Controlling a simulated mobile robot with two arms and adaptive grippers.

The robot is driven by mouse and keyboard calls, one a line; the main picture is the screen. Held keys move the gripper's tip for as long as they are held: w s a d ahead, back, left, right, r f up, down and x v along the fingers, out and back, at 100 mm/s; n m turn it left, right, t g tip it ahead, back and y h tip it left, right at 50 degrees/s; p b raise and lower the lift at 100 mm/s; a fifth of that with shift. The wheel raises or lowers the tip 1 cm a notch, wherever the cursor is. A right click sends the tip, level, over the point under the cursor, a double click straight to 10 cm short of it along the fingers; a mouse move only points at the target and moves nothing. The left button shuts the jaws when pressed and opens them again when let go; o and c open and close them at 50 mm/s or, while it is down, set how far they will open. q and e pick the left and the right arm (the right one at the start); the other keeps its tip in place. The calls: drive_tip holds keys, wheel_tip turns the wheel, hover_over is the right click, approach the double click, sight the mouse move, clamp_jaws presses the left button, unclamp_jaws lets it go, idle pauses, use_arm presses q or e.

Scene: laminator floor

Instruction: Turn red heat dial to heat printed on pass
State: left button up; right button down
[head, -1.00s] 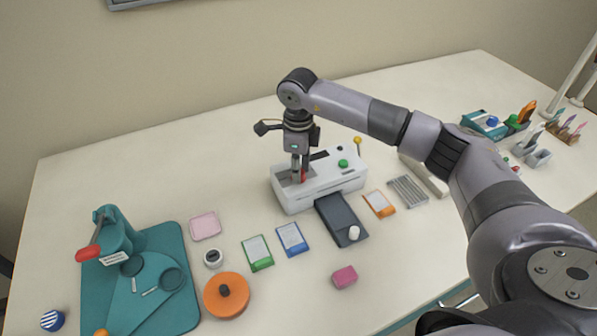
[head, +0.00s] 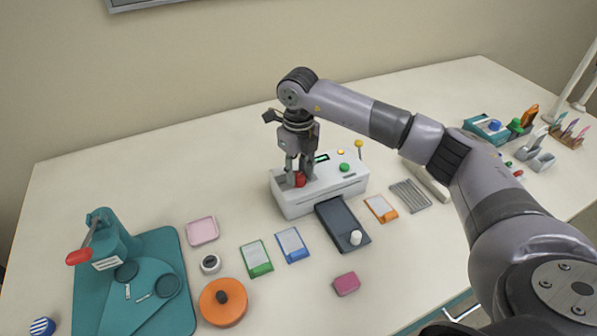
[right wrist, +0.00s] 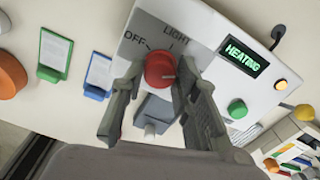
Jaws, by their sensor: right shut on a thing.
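The red heat dial (head: 300,179) is on the left part of the white laminator (head: 325,196). In the right wrist view the dial (right wrist: 160,70) is between the fingers of my right gripper (right wrist: 160,84), which is shut on it. The labels OFF and LIGHT show beside it; other labels and its exact setting are hidden or unclear. The display (right wrist: 245,57) reads HEATING in green, and an amber lamp (right wrist: 281,84) is lit. A green pass (head: 256,258), a blue pass (head: 292,245) and an orange pass (head: 381,208) lie in front; their print is too small to read. My left gripper is not in view.
A dark tray (head: 337,218) with a white knob extends from the laminator's front. A green button (head: 344,168) and a yellow-knobbed lever (head: 359,144) are right of the dial. A teal press (head: 110,240), an orange disc (head: 222,304) and a pink block (head: 346,284) stand around.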

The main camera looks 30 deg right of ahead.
sight(299, 175)
idle(0.5)
drive_tip(key=c, duration=1.2)
unclamp_jaws()
wheel_tip(299, 175, up, 12)
